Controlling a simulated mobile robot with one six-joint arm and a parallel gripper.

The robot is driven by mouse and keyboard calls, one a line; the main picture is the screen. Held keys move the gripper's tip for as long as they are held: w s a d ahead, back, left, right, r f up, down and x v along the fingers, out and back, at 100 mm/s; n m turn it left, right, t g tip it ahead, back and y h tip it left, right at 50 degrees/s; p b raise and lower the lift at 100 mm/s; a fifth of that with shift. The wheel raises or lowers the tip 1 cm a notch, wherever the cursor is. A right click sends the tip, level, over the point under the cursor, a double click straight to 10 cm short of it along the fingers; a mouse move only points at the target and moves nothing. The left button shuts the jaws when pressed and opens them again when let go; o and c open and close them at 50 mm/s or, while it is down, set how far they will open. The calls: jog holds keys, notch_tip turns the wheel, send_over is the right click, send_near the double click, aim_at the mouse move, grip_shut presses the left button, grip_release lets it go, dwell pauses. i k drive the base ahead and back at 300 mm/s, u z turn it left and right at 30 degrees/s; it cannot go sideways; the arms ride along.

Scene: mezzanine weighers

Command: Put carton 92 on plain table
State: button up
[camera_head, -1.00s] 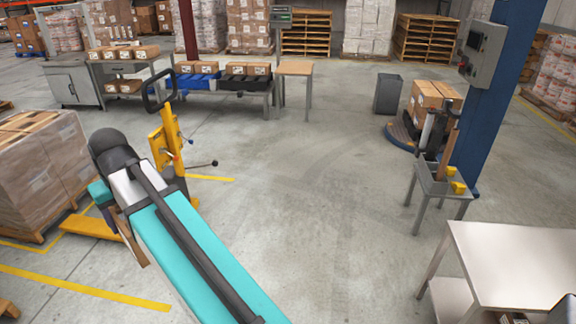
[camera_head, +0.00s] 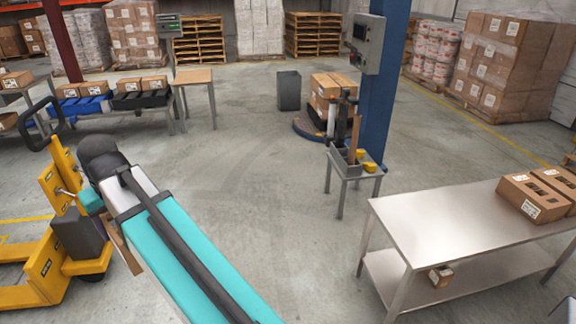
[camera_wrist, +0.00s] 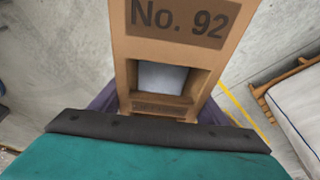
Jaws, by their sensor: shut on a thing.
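Carton 92 (camera_wrist: 185,48) is a brown box with "No. 92" printed on it and a cut-out opening that shows something pale inside. My gripper (camera_wrist: 158,108) is shut on it, with dark parts showing at both sides of the box. In the head view my arm hides most of the carton; a brown edge (camera_head: 124,250) shows beside the arm's far end. A small wooden-topped table (camera_head: 193,76) with a bare top stands at the back left. A steel table (camera_head: 440,225) stands at the right. Neither bears a readable label saying which is the plain table.
Several cartons (camera_head: 530,197) sit on the steel table's right end. A yellow pallet truck (camera_head: 45,260) stands close left of my arm. A small grey stand (camera_head: 352,170) is before a blue column (camera_head: 383,100). A bin (camera_head: 289,90) stands behind. The middle floor is clear.

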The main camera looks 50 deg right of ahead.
aim_at(412, 233)
jog(key=u, duration=0.85)
jog(key=k, duration=0.1)
jog(key=z, duration=2.5)
jog(key=i, duration=1)
jog(key=z, duration=0.15)
jog(key=k, duration=0.65)
